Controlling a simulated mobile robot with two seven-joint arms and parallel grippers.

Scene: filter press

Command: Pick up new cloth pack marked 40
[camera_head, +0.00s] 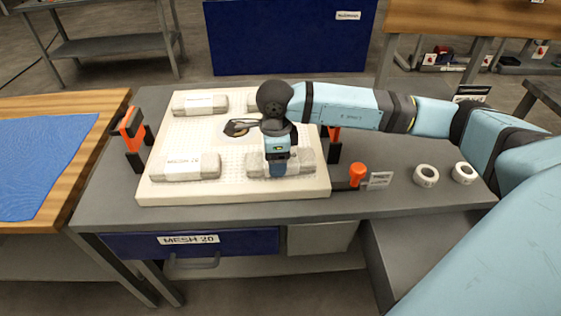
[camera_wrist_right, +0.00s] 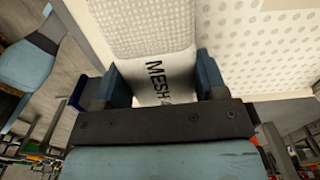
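A grey-white cloth pack (camera_head: 300,160) lies at the front right of the white perforated plate (camera_head: 240,194). My right gripper (camera_head: 278,168) is over it, pointing down, with a finger in front of its near side. In the right wrist view the pack (camera_wrist_right: 140,25) runs between the two fingers (camera_wrist_right: 166,85). Its white label reads "MESH 4", with the rest hidden by the gripper. The fingers sit close against both sides of the pack and appear shut on it. I see no clear gap under the pack. My left gripper is not in view.
Other packs lie front left (camera_head: 185,168) and back left (camera_head: 200,104) on the plate; another behind my arm is mostly hidden. Orange-topped posts (camera_head: 132,125) flank the plate. An orange knob (camera_head: 357,173) and white rolls (camera_head: 426,175) stand right. A drawer (camera_head: 215,243) reads "MESH 20".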

